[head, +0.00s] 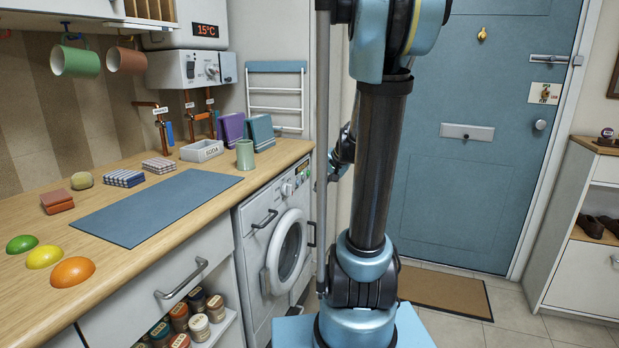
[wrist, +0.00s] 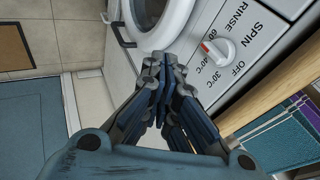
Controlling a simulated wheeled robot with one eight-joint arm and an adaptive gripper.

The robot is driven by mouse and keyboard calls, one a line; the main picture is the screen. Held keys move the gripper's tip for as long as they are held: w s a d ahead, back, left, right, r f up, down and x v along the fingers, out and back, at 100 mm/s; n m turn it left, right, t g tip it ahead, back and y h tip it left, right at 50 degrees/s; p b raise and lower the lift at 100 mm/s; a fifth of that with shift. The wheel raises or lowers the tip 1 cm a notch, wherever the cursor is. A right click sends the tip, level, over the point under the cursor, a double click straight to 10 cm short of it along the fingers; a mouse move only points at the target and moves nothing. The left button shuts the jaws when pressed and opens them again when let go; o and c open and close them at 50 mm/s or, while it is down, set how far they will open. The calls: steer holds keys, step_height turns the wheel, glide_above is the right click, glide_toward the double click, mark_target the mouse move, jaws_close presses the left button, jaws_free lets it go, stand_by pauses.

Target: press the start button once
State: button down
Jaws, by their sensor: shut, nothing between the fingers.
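The white washing machine (head: 252,250) stands under the worktop, its round door closed. Its control panel has a dial (head: 287,189) and small green marks or buttons; I cannot tell which is the start button. In the wrist view, the white dial (wrist: 219,50) has a red pointer mark and sits among the labels OFF, 30°C, 40°C, RINSE and SPIN. No start button is plain there. My gripper (wrist: 165,66) is shut and empty, its fingertips showing between the door ring and the dial. I cannot tell its distance from the panel. My arm hides most of it in the head view.
The wooden worktop (head: 185,232) overhangs the machine; its edge shows near my gripper in the wrist view. A green cup (head: 245,155), a SODA box (head: 202,151) and purple and teal books (head: 231,128) stand on it. The blue door (head: 470,130) is behind; floor beside the mat is clear.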

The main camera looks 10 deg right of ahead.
mark_target(309, 173)
steer(key=w+d+f+m+t, duration=0.1)
steer(key=w+d+f+m, duration=0.1)
steer(key=w+d, duration=0.2)
steer(key=w+d+f+m+t, duration=0.2)
steer(key=w+d, duration=0.2)
steer(key=w, duration=0.6)
steer(key=w+d+f+m+t+y, duration=0.1)
steer(key=w+d, duration=0.3)
steer(key=w, duration=0.4)
steer(key=shift+f+m+t, duration=0.3)
steer(key=shift+f+m, duration=0.2)
steer(key=shift+f, duration=0.05)
steer(key=w+a, duration=0.4)
steer(key=a, duration=0.3)
steer(key=shift+w+a, duration=0.2)
steer(key=shift+a, duration=0.05)
